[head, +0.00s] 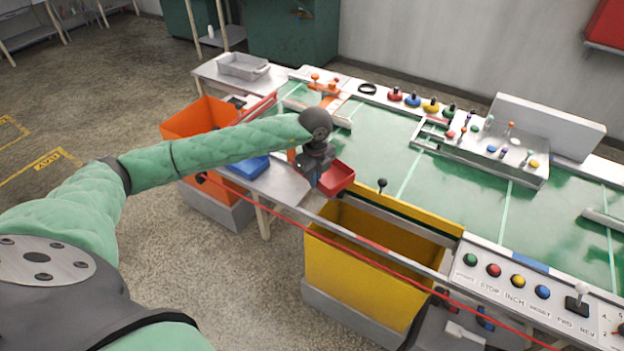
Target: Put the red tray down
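The red tray (338,178) is a small open box near the front-left corner of the green-topped bench, above the yellow bin's left end. My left arm reaches in from the left, and its dark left gripper (314,182) points down at the tray's left side. The gripper appears shut on the tray's near-left wall; the fingertips are small and partly hidden. I cannot tell whether the tray's underside touches anything. My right gripper is not in view.
A yellow bin (365,262) stands below the bench front, and an orange bin (196,119) stands left. A blue item (247,168) lies on the grey side surface. The control panel (520,285) is at right. The green top (385,133) has clear areas.

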